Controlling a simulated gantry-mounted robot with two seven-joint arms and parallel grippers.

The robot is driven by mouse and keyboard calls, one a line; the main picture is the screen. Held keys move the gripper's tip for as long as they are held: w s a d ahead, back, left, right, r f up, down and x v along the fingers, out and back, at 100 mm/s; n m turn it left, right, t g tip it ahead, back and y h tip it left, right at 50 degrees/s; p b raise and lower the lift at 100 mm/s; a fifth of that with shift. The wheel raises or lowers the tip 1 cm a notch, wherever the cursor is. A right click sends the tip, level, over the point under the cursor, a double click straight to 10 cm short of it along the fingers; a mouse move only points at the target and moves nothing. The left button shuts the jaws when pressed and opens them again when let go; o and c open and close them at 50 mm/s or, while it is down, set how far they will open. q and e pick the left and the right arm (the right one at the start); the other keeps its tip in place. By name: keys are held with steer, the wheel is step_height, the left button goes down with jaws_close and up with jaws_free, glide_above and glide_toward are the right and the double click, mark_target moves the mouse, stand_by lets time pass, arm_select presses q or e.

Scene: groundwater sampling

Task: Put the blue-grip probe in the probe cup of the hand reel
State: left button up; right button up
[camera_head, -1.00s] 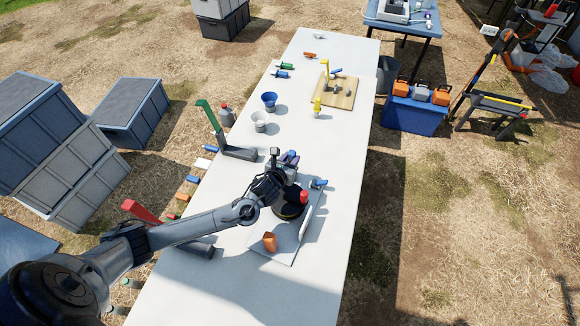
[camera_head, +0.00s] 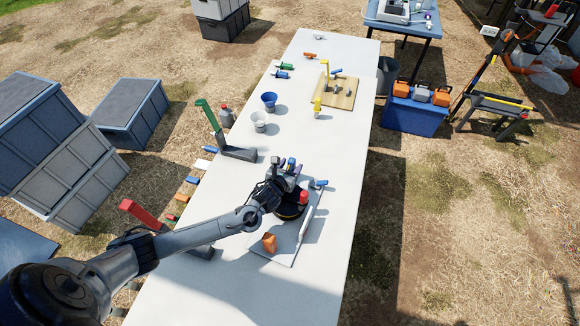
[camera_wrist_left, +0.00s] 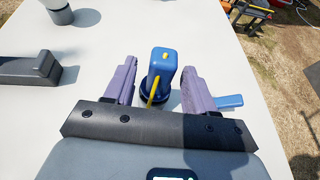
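The hand reel, with a black drum (camera_head: 289,212), a red knob and an orange handle (camera_head: 269,242), lies on a grey plate mid-table. My left gripper (camera_head: 287,168) is at the drum's far side. In the left wrist view, the blue-grip probe (camera_wrist_left: 161,72), with a yellow tip and a yellow line, stands roughly upright between the open purple fingers (camera_wrist_left: 159,66). A gap shows on each side of the grip. A dark round rim (camera_wrist_left: 152,97) shows at its foot; I cannot tell whether this is the probe cup. My right gripper is not in view.
Another small blue piece (camera_head: 319,184) lies right of the drum. A green-handled stand (camera_head: 212,118) and a red-handled one (camera_head: 142,213) are at the left edge. Cups and a wooden board (camera_head: 345,98) stand farther back.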

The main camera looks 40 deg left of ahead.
arm_select(q)
steer(key=shift+r, duration=0.15)
steer(key=shift+s+r, duration=0.15)
steer(key=p+v, duration=0.2)
steer(key=v, duration=0.9)
steer(key=shift+s+r+p, duration=0.1)
steer(key=shift+s+p, duration=0.2)
